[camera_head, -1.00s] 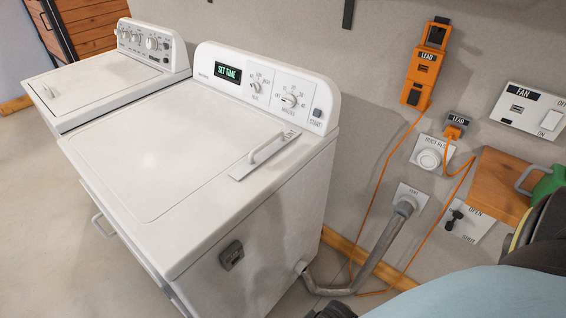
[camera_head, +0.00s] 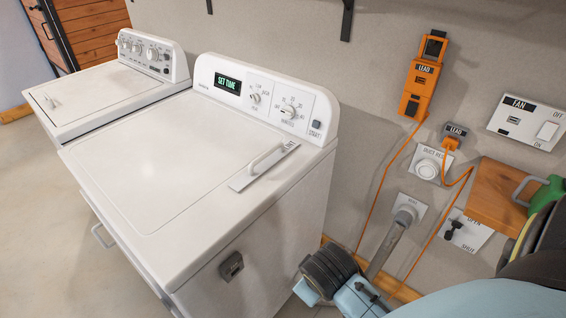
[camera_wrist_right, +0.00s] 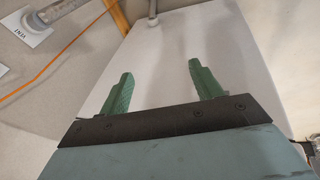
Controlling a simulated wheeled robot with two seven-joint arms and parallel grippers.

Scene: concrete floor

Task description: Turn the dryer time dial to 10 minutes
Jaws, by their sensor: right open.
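The white dryer (camera_head: 170,150) stands in the middle of the head view. Its minutes dial (camera_head: 289,111) is a round knob on the right of the back panel, with numbers printed around it. The green display (camera_head: 227,84) reads "SET TIME". My right arm comes in at the bottom right of the head view, low beside the dryer's right side; its gripper tips are not clear there. In the right wrist view, my right gripper (camera_wrist_right: 160,82) has two green fingers spread apart and empty, facing a white surface (camera_wrist_right: 165,60). My left gripper is not in view.
A second white machine (camera_head: 105,85) stands at the left. A grey vent hose (camera_head: 388,250) runs along the wall on the right. An orange lead (camera_head: 380,185) hangs from an orange box (camera_head: 422,80). A wooden block (camera_head: 493,193) juts out near my arm.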

